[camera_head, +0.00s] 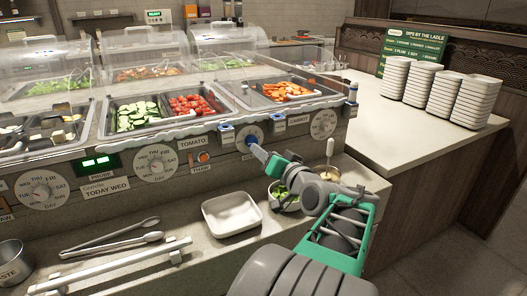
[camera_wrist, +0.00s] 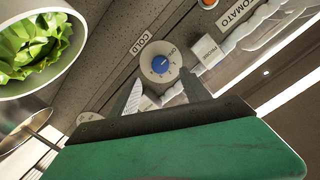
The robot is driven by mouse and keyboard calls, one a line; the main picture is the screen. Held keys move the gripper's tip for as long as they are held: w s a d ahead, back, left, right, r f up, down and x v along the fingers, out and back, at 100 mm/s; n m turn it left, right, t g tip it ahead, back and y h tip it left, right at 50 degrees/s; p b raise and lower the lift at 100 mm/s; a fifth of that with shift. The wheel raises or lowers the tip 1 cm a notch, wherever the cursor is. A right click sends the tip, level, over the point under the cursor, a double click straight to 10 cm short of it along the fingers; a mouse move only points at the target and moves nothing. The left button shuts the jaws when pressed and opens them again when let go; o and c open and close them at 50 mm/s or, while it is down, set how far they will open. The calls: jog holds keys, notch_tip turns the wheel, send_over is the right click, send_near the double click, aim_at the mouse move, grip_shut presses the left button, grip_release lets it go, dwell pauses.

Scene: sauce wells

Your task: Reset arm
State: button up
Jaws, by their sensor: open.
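My gripper (camera_head: 259,151) is on a grey and green arm that reaches up from the lower right to the front panel of the salad counter. In the wrist view my gripper (camera_wrist: 162,72) shows two grey fingers spread apart with nothing held. The dial also shows in the head view (camera_head: 252,138), directly beyond the fingertips. I cannot tell whether the fingers touch it.
A bowl of greens (camera_wrist: 40,45) is close beside my gripper. A white square dish (camera_head: 232,214) and tongs (camera_head: 125,245) lie on the lower ledge. A pot with a ladle (camera_head: 328,168) stands right of the arm. Bowl stacks (camera_head: 470,100) stand on the right counter.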

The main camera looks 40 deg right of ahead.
jog(key=shift+w, duration=0.1)
jog(key=w+a+n+g+y+p, duration=0.25)
jog(key=a+p, duration=0.25)
jog(key=a, duration=0.4)
jog(key=w+a+n+g+y+p, duration=0.2)
jog(key=a+n+p, duration=0.15)
jog(key=a, duration=0.45)
jog(key=s+a+n+g+p, duration=0.4)
jog(key=s+a+g+p, duration=0.4)
jog(key=s+a, duration=0.6)
jog(key=a+p, duration=0.2)
jog(key=shift+s+a, duration=0.35)
jog(key=shift+a, duration=0.05)
jog(key=shift+r+y, duration=0.15)
jog(key=shift+y, duration=0.1)
